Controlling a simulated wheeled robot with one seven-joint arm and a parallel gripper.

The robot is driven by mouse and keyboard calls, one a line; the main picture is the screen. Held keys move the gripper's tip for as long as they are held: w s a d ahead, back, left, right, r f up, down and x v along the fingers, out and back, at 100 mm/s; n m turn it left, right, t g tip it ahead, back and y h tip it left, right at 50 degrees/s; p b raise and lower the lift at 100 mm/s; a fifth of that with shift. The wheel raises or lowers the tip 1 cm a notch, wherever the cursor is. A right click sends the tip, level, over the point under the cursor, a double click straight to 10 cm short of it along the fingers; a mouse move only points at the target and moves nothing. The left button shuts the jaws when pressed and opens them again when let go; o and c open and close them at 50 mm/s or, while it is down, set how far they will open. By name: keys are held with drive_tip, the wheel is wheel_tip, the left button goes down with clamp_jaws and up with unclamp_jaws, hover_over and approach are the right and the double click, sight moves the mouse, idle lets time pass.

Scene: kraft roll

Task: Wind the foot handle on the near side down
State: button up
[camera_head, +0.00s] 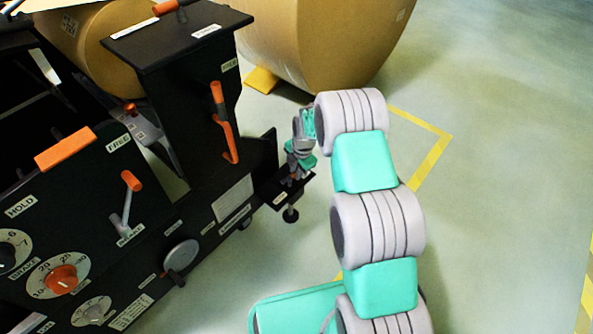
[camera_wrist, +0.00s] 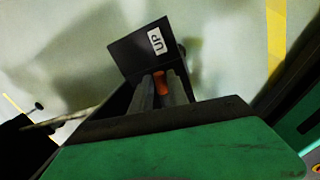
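The foot handle (camera_wrist: 161,83) shows in the wrist view as a short orange grip in front of a black plate labelled "UP" (camera_wrist: 155,42). The two grey fingers of my gripper (camera_wrist: 160,88) stand on either side of it, with the orange filling the narrow gap between them. In the head view my gripper (camera_head: 291,177) reaches down to the small black foot bracket (camera_head: 276,194) at the machine's lower right corner. The handle is mostly hidden there by the gripper. The lower part of the handle is hidden in the wrist view too.
A large kraft roll (camera_head: 320,40) stands behind. Open floor with yellow tape (camera_head: 430,165) lies to the right.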

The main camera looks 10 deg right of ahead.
clamp_jaws()
drive_tip(key=shift+s, duration=0.1)
idle(0.3)
drive_tip(key=m+p, duration=0.1)
drive_tip(key=m, duration=0.1)
drive_tip(key=s+m, duration=0.1)
drive_tip(key=m, duration=0.1)
drive_tip(key=shift+r+m+h+p, duration=0.15)
drive_tip(key=shift+m+h+p, duration=0.15)
drive_tip(key=shift+h+p, duration=0.1)
drive_tip(key=m, duration=0.2)
drive_tip(key=s+m+p, duration=0.1)
drive_tip(key=m, duration=0.1)
drive_tip(key=m+h, duration=0.1)
drive_tip(key=m, duration=0.1)
drive_tip(key=shift+s+a, duration=0.15)
drive_tip(key=shift+a, duration=0.15)
drive_tip(key=m, duration=0.4)
drive_tip(key=shift+s+a+g+h+p, duration=0.3)
drive_tip(key=shift+h, duration=0.1)
drive_tip(key=m, duration=0.2)
drive_tip(key=shift+s+a+m, duration=0.1)
drive_tip(key=shift+a+m, duration=0.2)
drive_tip(key=shift+m, duration=0.1)
drive_tip(key=m, duration=0.2)
drive_tip(key=a+m+g+b, duration=0.1)
drive_tip(key=m, duration=0.2)
drive_tip(key=shift+a+m+h, duration=0.15)
drive_tip(key=shift+m+h, duration=0.15)
